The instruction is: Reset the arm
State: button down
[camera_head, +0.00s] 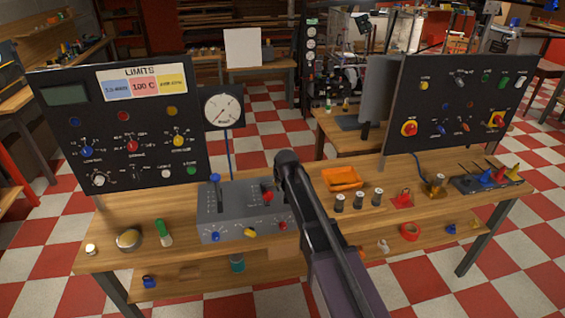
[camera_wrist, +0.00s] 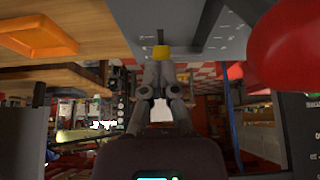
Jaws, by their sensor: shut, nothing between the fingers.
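My arm (camera_head: 325,235) reaches up from the bottom of the head view over the bench, its wrist end above the right side of the grey control box (camera_head: 220,228). My gripper (camera_wrist: 162,72) shows in the wrist view with its two fingers together and nothing held. In the head view I cannot make out the fingers. The wrist view looks upside down. A large red knob (camera_wrist: 292,45) is close to the wrist camera at the right. The grey box (camera_wrist: 190,18) shows at the top, and a small yellow piece (camera_wrist: 162,52) shows at the fingertips.
The bench (camera_head: 145,275) bears a left panel (camera_head: 60,125), a right panel (camera_head: 450,70) and a round gauge (camera_head: 223,111). An orange tray (camera_head: 342,179) lies just right of my arm, with several small cylinders beside it.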

jog(key=s+d+f+m+g+h, duration=0.1)
jog(key=s+d+g, duration=0.4)
jog(key=s+d, duration=1.9)
jog(key=s+f+m, duration=0.1)
jog(key=s+m, duration=0.1)
jog(key=shift+s+f+g+h, duration=0.2)
jog(key=shift+s+g+h, duration=0.1)
jog(key=shift+s+g, duration=0.1)
dwell(2.0)
